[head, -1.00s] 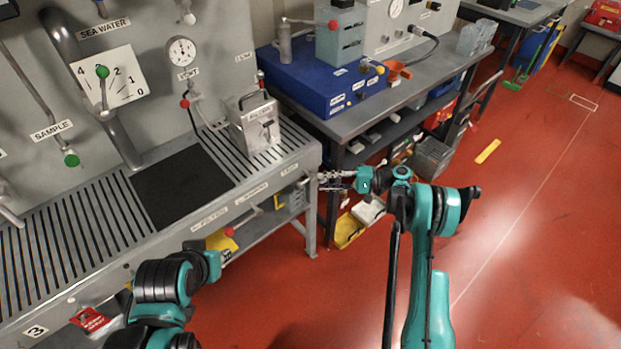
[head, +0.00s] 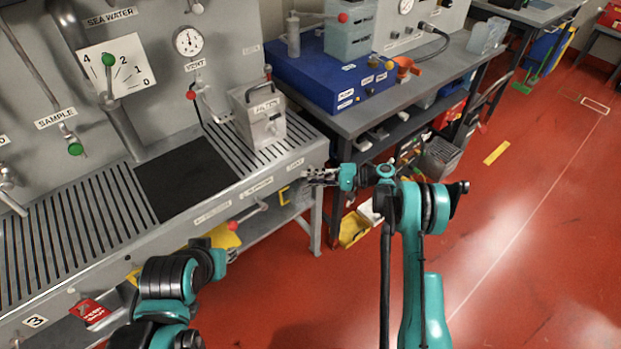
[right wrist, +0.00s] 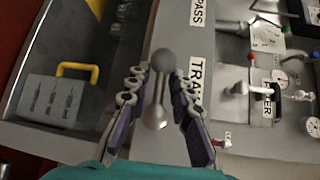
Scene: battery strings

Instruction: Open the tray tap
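The tray tap (right wrist: 154,117) is a grey lever with rounded ends. In the right wrist view it lies between the fingers of my right gripper (right wrist: 160,105), beside the TRAY label (right wrist: 196,80). The fingers are spread on either side of it with visible gaps. In the head view my right gripper (head: 322,176) is at the right end of the bench's front edge, near the small TRAY label (head: 296,163); the tap is hard to make out there. My left arm's end (head: 215,262) is low at the left, and its fingers cannot be made out.
Another lever with a red knob (head: 233,225) sticks out from the bench front (head: 150,248), left of my right gripper. A grey filter box (head: 258,118) stands on the bench. A second table (head: 430,85) stands behind. Red floor (head: 530,230) is clear at right.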

